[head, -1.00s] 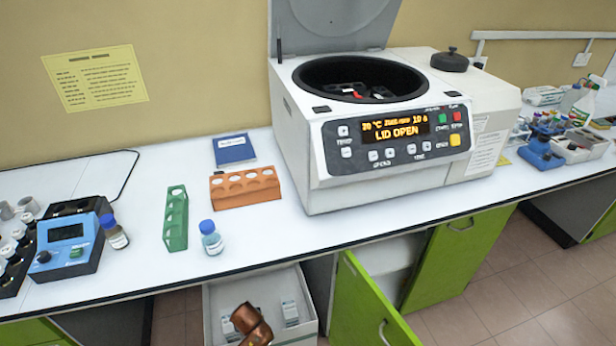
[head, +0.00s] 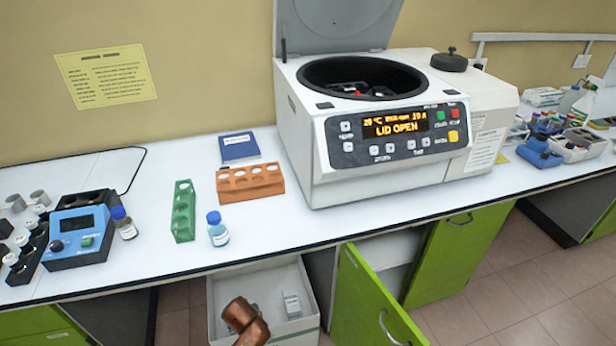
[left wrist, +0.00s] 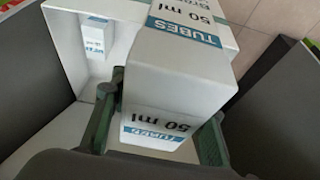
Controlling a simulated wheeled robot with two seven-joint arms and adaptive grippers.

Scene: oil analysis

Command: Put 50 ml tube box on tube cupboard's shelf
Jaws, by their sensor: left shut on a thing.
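My left gripper (left wrist: 163,105) is shut on a white 50 ml tube box (left wrist: 178,75), with a green finger on either side of it. Blue and black "TUBES 50 ml" lettering shows on the box. The held box and gripper fingers cannot be made out in the head view; a copper part of my arm covers the crate's front. The cupboard (head: 370,310) under the bench has its green door swung open. A pale shelf area (head: 395,275) shows behind the door, partly hidden. My right gripper is not in view.
A white crate (head: 217,305) below the bench holds another small white box (head: 291,304). The open door stands right of the crate. Above are the bench edge, centrifuge (head: 375,130), green rack (head: 183,212), orange rack (head: 250,183) and blue-capped bottle (head: 218,230).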

